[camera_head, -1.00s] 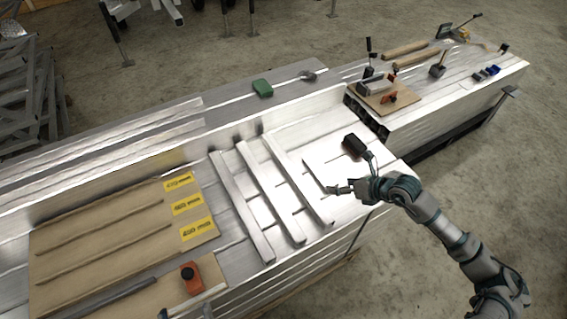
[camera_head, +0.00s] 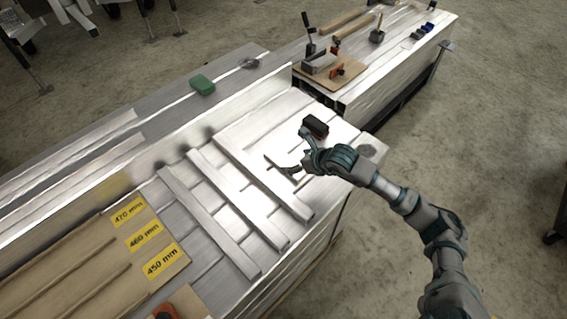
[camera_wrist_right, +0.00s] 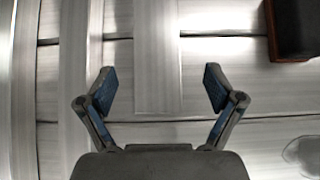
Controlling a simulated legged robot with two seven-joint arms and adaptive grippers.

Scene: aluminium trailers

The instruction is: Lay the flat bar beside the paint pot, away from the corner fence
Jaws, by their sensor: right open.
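My right gripper (camera_head: 294,152) is open and empty, low over the aluminium bed. In the right wrist view, its two fingers (camera_wrist_right: 160,90) are spread, with a thin flat strip (camera_wrist_right: 157,60), seemingly the flat bar, lying between and beyond them. The strip's near end shows between the fingertips; its far end is out of that view. A dark grey pot with a stick (camera_head: 377,36), perhaps the paint pot, stands on the far bench. A wooden board with a grey block and orange clamps (camera_head: 330,72), perhaps the corner fence, lies on its near end. My left gripper is not in view.
A black block with a brown edge (camera_head: 315,125) sits close beside my right gripper; it also shows in the wrist view (camera_wrist_right: 294,25). Several long bars (camera_head: 240,205) lie to the left. A board with yellow length labels (camera_head: 145,240) and a green block (camera_head: 201,85) are farther left.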

